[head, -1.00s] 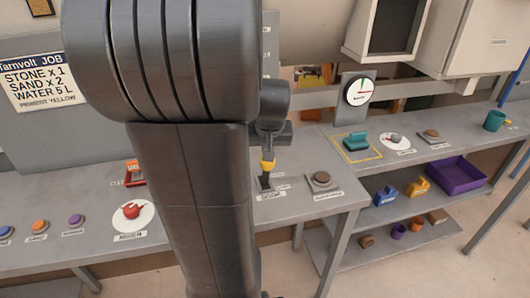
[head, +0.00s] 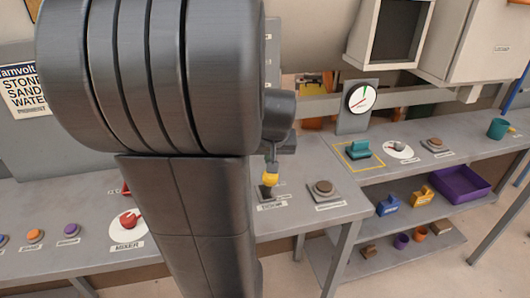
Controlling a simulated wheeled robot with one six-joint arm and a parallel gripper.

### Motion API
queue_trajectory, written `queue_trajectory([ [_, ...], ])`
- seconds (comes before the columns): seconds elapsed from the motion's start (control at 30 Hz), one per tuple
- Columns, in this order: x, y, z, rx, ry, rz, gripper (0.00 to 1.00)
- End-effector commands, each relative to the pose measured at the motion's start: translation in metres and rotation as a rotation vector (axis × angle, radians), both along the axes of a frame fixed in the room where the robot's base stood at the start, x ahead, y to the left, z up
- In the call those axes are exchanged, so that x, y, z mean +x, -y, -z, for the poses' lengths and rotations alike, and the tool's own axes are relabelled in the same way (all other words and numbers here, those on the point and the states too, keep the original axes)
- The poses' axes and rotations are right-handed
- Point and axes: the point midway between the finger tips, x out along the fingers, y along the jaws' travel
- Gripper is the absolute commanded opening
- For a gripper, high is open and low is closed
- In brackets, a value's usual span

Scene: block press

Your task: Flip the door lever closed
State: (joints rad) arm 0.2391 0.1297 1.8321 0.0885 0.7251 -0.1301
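The door lever (head: 267,192) is a small dark piece on a labelled plate near the front right of the left bench. A yellow part (head: 270,179) shows at its top, directly under my gripper (head: 272,163). I cannot tell whether the yellow part is touched or held. My gripper points down over the lever, and its fingers are too small and dark to read. My large dark arm hides much of the bench to the left of the lever.
A brown button (head: 324,188) sits just right of the lever. A round dial (head: 361,97) stands behind a teal block (head: 357,149) on the right bench. A red mixer knob (head: 130,219) is to the left. A purple tray (head: 460,180) lies on the lower shelf.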

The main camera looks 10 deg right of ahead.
Motion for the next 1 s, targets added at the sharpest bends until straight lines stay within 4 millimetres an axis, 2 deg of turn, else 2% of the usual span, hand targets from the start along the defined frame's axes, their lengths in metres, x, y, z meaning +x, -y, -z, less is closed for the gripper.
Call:
queue_trajectory([
  [0.03,0.008,0.0,-0.005,-0.001,0.003,-0.001,0.0],
  [0.3,-0.022,-0.002,-0.055,-0.003,0.013,0.001,0.0],
  [0.5,-0.037,-0.003,-0.081,-0.003,0.011,0.001,0.0],
  [0.67,-0.043,-0.004,-0.089,-0.003,0.009,0.0,0.0],
  [1.0,-0.044,-0.004,-0.09,-0.003,0.009,0.0,0.0],
])
